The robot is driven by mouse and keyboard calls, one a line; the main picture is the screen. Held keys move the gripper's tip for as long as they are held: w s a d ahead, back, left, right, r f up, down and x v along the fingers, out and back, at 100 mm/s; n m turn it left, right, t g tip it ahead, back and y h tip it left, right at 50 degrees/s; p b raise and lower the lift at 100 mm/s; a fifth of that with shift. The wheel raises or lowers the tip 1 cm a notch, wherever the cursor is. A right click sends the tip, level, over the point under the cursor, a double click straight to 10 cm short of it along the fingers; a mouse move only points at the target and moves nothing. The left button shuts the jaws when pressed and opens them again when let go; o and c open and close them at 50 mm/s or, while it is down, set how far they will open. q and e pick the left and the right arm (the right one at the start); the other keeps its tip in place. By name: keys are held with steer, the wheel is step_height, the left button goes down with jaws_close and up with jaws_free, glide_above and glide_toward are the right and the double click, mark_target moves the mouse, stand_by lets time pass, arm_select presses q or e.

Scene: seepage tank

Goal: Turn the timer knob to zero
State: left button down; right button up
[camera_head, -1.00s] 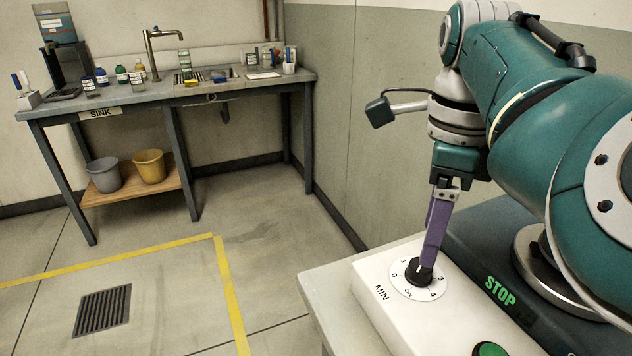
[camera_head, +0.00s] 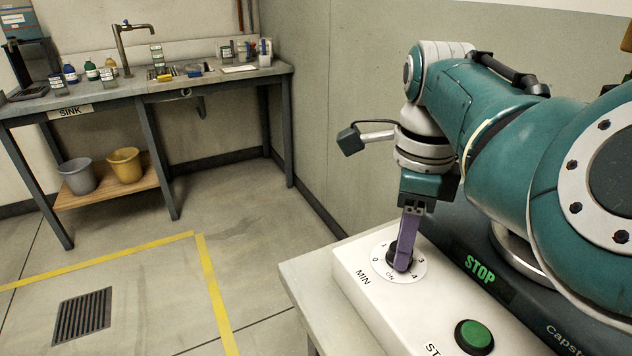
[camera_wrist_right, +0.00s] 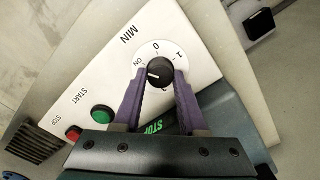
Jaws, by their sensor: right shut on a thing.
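The timer knob (camera_head: 392,249) is a small black knob on a round white dial (camera_head: 419,268) with numbers and the mark ON. MIN is printed beside it on the white panel. My right gripper (camera_head: 402,263) reaches down over it with purple fingers that hide part of the knob. In the right wrist view the knob (camera_wrist_right: 159,70) sits between the two fingertips (camera_wrist_right: 159,81), and the gripper is shut on it. A white mark shows on the knob there, pointing roughly towards ON, away from the 0. My left gripper is out of view.
A green START button (camera_head: 474,337) is on the same white panel; a red STOP button (camera_wrist_right: 73,132) shows in the right wrist view. A lit green STOP sign (camera_head: 479,270) is behind the panel. A sink bench (camera_head: 150,100) stands far left, with open floor between.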

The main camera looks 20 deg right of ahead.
jaws_close()
steer(key=shift+r, duration=0.1)
